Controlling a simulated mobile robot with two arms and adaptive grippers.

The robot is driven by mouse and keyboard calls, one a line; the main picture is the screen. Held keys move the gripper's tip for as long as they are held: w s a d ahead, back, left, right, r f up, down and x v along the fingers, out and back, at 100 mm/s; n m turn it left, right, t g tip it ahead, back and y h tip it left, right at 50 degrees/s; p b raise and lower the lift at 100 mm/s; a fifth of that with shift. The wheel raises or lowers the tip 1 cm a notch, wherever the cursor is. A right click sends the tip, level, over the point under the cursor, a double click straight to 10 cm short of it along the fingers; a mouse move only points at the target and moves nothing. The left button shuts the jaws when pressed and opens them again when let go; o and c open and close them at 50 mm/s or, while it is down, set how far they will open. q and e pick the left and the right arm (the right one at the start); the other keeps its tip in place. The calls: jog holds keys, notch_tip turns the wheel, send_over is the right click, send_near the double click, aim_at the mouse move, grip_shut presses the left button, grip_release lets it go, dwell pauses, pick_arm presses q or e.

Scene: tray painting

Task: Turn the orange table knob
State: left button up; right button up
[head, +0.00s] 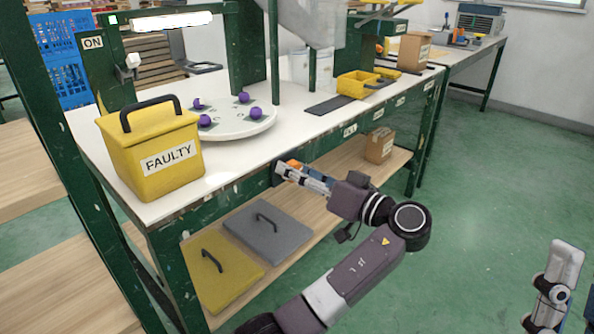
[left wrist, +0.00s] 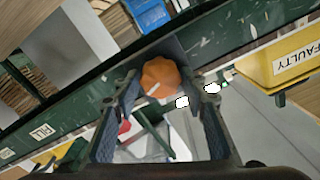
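The orange knob (head: 294,163) is on the green front edge of the workbench (head: 232,196), partly hidden by my left gripper (head: 286,172) in the head view. In the left wrist view the round, lobed knob (left wrist: 160,77) has a pale mark on its face. It sits between the two finger ends of my left gripper (left wrist: 164,88), with a gap showing on each side. The left gripper is open. My right gripper (head: 560,272) is at the lower right of the head view, far from the bench; its opening is not clear.
A yellow FAULTY box (head: 152,160) and a round white turntable (head: 240,128) with purple balls stand on the bench. Grey (head: 270,232) and yellow (head: 218,280) lids and a cardboard box (head: 379,146) lie on the lower shelf. The green floor at right is clear.

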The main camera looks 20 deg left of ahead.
aim_at(297, 164)
pick_arm(q)
jog(key=shift+o, duration=0.9)
notch_tip(297, 164, up, 10)
jog(key=shift+r, duration=0.1)
